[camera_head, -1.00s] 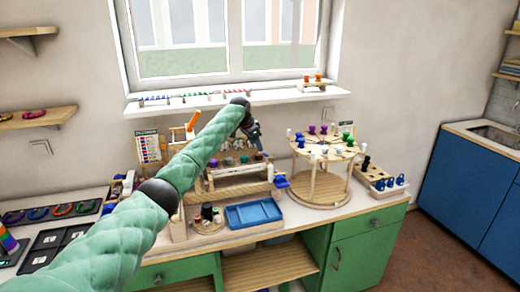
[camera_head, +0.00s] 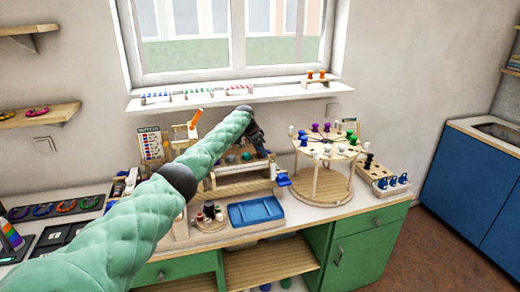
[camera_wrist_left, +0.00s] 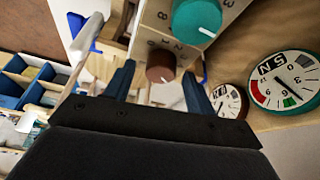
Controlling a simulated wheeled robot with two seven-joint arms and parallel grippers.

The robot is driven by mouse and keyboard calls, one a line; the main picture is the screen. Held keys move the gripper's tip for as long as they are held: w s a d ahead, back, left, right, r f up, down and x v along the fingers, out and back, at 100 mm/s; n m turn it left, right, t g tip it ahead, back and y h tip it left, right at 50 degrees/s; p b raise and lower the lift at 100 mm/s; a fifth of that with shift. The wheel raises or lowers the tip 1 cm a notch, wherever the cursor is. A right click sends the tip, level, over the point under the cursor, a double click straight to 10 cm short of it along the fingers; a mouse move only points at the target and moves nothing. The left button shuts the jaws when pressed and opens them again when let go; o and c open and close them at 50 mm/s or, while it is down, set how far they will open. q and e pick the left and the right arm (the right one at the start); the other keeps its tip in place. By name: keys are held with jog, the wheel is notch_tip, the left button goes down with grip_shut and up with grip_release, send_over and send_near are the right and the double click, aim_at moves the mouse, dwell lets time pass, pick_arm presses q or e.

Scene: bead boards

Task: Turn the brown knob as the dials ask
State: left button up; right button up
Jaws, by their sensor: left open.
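In the left wrist view the brown knob (camera_wrist_left: 161,66), with a pale pointer line, sits on a wooden panel with printed numbers. My left gripper (camera_wrist_left: 158,88) is open, with one dark blue finger on each side of the brown knob; I cannot tell whether either finger touches it. A teal knob (camera_wrist_left: 197,18) is above it. A brown-rimmed dial (camera_wrist_left: 228,100) and a teal-rimmed dial (camera_wrist_left: 285,80) are to the right. In the head view my left gripper (camera_head: 258,142) is over the wooden knob stand (camera_head: 240,188) and hides the brown knob. My right gripper is not in view.
A blue tray (camera_head: 255,211) lies in front of the stand. A round pegged wooden table (camera_head: 322,146) stands close on the right, and a wooden post with an orange lever (camera_head: 195,118) stands to the left. The window sill (camera_head: 235,99) is behind.

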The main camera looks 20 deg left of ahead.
pick_arm(q)
jog(key=shift+w+f, duration=0.1)
jog(key=shift+f, duration=0.15)
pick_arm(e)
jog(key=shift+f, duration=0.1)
pick_arm(q)
jog(key=shift+r, duration=0.1)
jog(key=c, duration=1)
jog(key=shift+o, duration=0.2)
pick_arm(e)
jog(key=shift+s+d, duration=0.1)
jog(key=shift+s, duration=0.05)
pick_arm(q)
jog(key=shift+d, duration=0.1)
